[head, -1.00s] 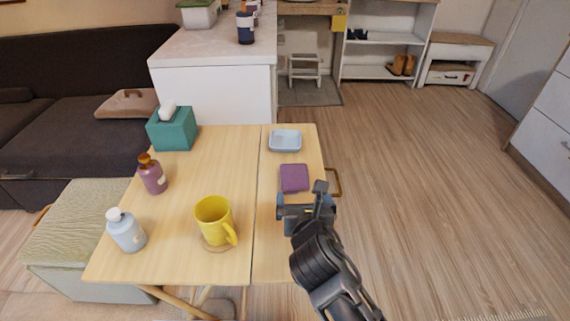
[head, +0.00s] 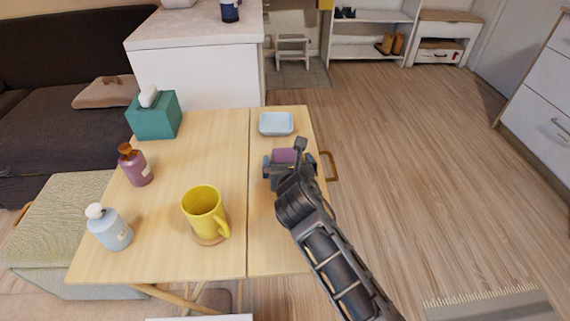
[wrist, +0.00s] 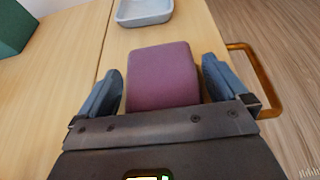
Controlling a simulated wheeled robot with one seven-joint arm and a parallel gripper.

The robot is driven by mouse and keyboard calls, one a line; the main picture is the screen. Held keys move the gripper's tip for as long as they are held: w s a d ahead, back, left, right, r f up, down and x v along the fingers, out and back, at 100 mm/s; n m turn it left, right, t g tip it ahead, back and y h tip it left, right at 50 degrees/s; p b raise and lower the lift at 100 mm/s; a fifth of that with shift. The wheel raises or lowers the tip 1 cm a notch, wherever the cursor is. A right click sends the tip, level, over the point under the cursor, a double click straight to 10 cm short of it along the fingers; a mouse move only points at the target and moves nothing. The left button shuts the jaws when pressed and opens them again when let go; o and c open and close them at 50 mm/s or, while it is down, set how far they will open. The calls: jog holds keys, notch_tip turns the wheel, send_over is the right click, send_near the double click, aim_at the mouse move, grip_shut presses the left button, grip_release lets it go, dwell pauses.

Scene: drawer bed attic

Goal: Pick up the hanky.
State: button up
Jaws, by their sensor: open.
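The hanky is a folded purple cloth (head: 285,155) lying on the right part of the wooden table, partly hidden by my gripper in the head view. In the wrist view the hanky (wrist: 163,75) shows between the two fingers, with a gap on each side. My gripper (head: 288,166) is open and empty, its blue-grey fingers spread on either side of the hanky. In the wrist view my gripper (wrist: 164,88) covers the near end of the cloth. I cannot tell how high the fingertips are above the table.
A pale blue dish (head: 276,123) sits just beyond the hanky. A yellow mug (head: 203,212) stands on a coaster to the left. Two bottles and a teal tissue box (head: 154,115) stand farther left. A brown handle (wrist: 262,80) juts from the table's right edge.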

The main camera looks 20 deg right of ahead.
jog(key=c, duration=0.9)
jog(key=shift+o, duration=0.2)
